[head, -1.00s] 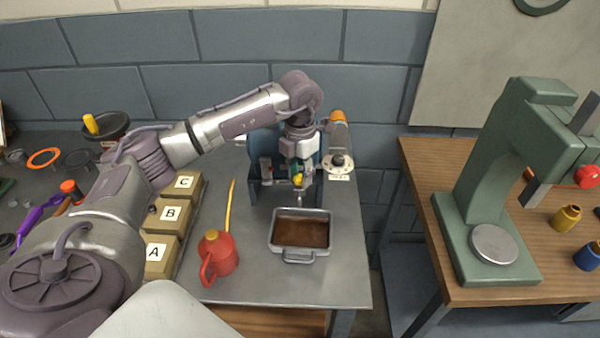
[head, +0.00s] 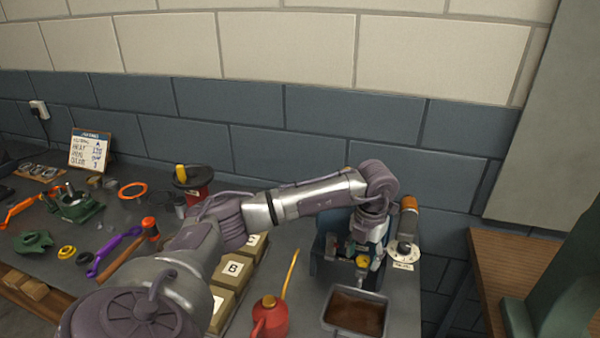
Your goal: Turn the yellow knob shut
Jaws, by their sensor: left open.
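The yellow knob (head: 362,261) is small and sits at the front of a blue machine (head: 326,252) on the grey bench, above a grey tray of brown liquid. My left gripper (head: 361,249) points down at the front of the machine, at or just above the knob. Its jaws are open. The fingers partly cover the knob, and I cannot tell whether they touch it. My right gripper is not in view.
The grey tray (head: 355,313) stands below the knob. A red oil can (head: 269,318) with a long yellow spout stands left of it. Lettered boxes (head: 232,270) lie under my left arm. Tools lie far left.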

